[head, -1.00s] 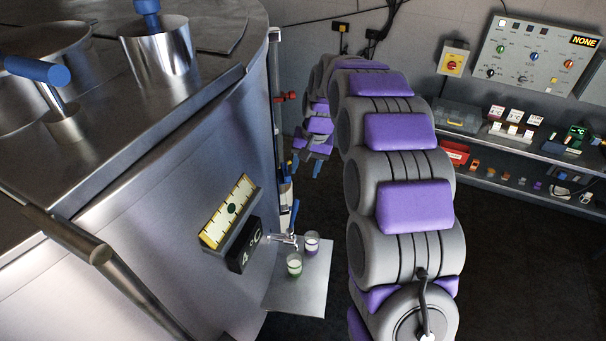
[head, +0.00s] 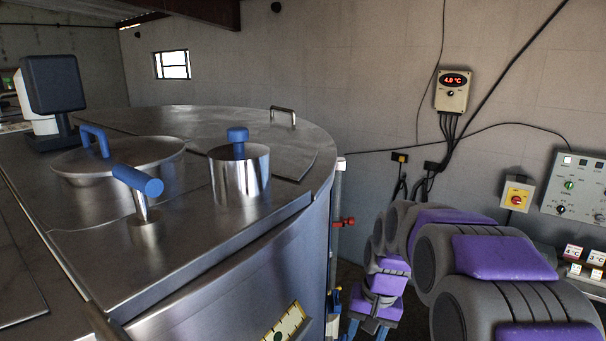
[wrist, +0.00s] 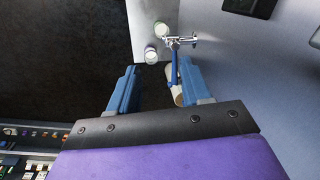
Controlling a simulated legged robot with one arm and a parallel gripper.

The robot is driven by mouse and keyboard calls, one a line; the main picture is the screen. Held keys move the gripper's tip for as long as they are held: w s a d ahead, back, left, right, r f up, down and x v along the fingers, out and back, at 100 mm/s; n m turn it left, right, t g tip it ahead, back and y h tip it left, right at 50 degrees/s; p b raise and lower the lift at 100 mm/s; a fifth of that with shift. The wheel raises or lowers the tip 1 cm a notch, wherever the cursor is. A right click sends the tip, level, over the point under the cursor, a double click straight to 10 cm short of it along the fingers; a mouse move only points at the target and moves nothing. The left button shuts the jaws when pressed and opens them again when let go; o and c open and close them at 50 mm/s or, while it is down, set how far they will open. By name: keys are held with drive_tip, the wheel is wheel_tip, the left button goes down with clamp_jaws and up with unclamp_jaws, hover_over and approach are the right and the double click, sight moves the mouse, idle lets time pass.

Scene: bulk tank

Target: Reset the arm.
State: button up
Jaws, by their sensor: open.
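My purple and grey arm curves through the right of the head view. My gripper (head: 362,328) hangs low beside the tank, its blue fingers cut by the bottom edge. In the wrist view my gripper (wrist: 156,92) shows two blue fingers spread apart with nothing held between them. Beyond the fingertips are a cup with a green tint (wrist: 162,29) and a cup with a purple band (wrist: 151,55), on or over a metal shelf (wrist: 143,22). A tap (wrist: 182,41) with a blue handle is beside them. A pale cylindrical thing shows partly beside the right finger.
The steel tank (head: 265,262) fills the left, with a lidded hatch (head: 110,160) and a steel cylinder (head: 240,178) on top. A red valve (head: 347,222) is by its side. A temperature display (head: 453,90), a switch box (head: 516,195) and a control panel (head: 575,190) are on the wall.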

drive_tip(key=s+f+n+g+b, duration=0.1)
drive_tip(key=s+f+b, duration=0.1)
drive_tip(key=s, duration=1.3)
drive_tip(key=s+d+f+n+h+b, duration=0.1)
drive_tip(key=s+f+b, duration=0.1)
drive_tip(key=s, duration=1.4)
drive_tip(key=shift+f+n+g+h, duration=0.3)
drive_tip(key=shift+f+g, duration=0.1)
drive_tip(key=shift+f, duration=0.5)
drive_tip(key=shift+w, duration=0.1)
drive_tip(key=w+r+m+t+y+b, duration=0.1)
drive_tip(key=w+r+m, duration=0.1)
drive_tip(key=w, duration=1.9)
drive_tip(key=w+r+m+t+y, duration=0.1)
drive_tip(key=w+m+t, duration=0.1)
drive_tip(key=w, duration=2)
drive_tip(key=b+x, duration=0.1)
drive_tip(key=x, duration=0.4)
drive_tip(key=b+x, duration=0.1)
drive_tip(key=x, duration=0.5)
drive_tip(key=s+b+x, duration=0.1)
drive_tip(key=x, duration=0.5)
drive_tip(key=shift+d+b, duration=0.15)
drive_tip(key=shift+b, duration=0.15)
drive_tip(key=shift+c, duration=0.5)
